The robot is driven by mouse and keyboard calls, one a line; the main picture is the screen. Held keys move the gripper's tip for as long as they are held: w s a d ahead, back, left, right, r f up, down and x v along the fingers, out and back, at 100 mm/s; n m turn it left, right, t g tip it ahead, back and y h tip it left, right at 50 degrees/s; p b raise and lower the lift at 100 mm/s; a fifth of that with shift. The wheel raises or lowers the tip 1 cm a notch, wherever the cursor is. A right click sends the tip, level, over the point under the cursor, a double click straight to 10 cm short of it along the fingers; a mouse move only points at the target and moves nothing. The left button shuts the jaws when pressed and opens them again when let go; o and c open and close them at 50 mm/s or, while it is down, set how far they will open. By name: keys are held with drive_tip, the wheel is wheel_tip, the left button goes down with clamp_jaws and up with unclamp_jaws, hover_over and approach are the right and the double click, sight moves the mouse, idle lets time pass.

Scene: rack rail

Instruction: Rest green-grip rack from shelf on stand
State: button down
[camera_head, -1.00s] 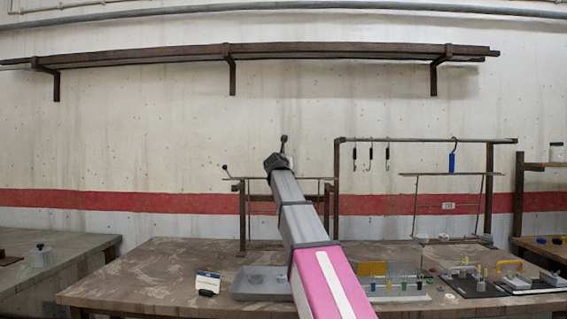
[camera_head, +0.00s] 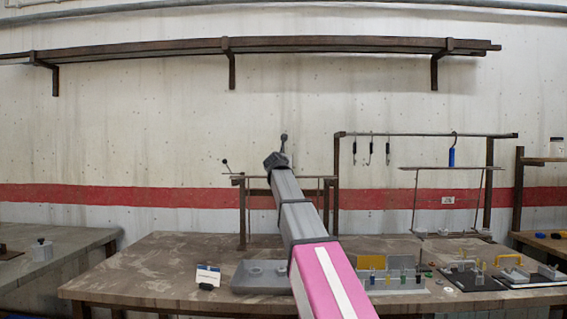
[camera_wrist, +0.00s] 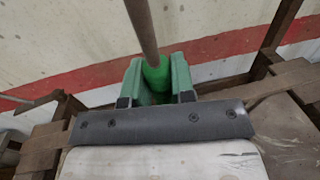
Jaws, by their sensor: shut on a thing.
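In the wrist view, my gripper (camera_wrist: 157,85) has two green fingers shut on a green grip (camera_wrist: 155,72). A brown rod of the green-grip rack (camera_wrist: 142,25) runs up from the grip and out of the picture. In the head view, my gripper (camera_head: 277,160) is at the end of my raised arm, in front of a brown frame with posts (camera_head: 242,215). The grip is hidden there by my arm. A thin stick with a dark ball end (camera_head: 284,137) shows above my gripper. How much of the rack is supported I cannot tell.
A rail (camera_head: 430,135) at the right carries dark hooks (camera_head: 371,150) and a hanging frame with a blue grip (camera_head: 451,157). The table (camera_head: 150,275) holds a grey tray (camera_head: 250,290), a small card (camera_head: 207,275) and several small tools. A long wall shelf (camera_head: 150,50) is above, empty.

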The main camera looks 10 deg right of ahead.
drive_tip(key=shift+f, duration=0.15)
drive_tip(key=c, duration=0.9)
unclamp_jaws()
